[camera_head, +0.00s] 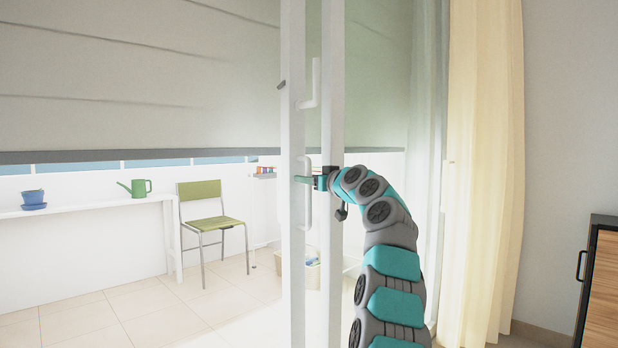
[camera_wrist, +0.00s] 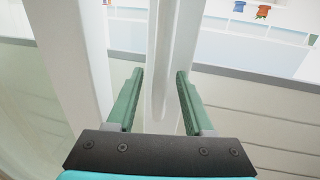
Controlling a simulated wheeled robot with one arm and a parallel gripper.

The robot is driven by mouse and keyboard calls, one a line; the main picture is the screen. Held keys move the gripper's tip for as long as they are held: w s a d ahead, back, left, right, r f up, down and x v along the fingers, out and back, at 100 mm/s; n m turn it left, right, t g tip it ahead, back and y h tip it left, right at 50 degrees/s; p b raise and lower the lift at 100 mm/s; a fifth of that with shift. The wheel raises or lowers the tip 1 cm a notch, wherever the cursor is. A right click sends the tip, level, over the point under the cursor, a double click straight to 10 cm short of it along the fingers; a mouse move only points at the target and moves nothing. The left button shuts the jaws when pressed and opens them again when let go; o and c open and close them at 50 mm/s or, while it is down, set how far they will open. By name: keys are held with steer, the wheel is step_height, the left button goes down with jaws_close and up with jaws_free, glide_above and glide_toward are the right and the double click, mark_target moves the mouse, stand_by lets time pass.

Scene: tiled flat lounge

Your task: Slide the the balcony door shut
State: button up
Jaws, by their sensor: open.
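The balcony door's white upright frame (camera_head: 292,120) stands in the middle of the head view, close beside a second white upright (camera_head: 333,100). A white vertical bar handle (camera_head: 306,200) is on the door at gripper height. Another handle (camera_head: 316,85) shows higher up. My gripper (camera_head: 308,181) reaches in from the right at the lower handle. In the wrist view my gripper (camera_wrist: 159,76) is open, with its green fingers on either side of a white rounded bar (camera_wrist: 160,100). I cannot tell whether either finger touches it.
Through the left side I see the tiled balcony with a green chair (camera_head: 212,215), a white shelf (camera_head: 95,207), a watering can (camera_head: 139,188) and a blue pot (camera_head: 33,198). A cream curtain (camera_head: 485,170) hangs at right, near a wooden cabinet (camera_head: 602,285).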

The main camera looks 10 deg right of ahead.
steer(key=shift+c, duration=0.3)
jaws_close()
stand_by(1.1)
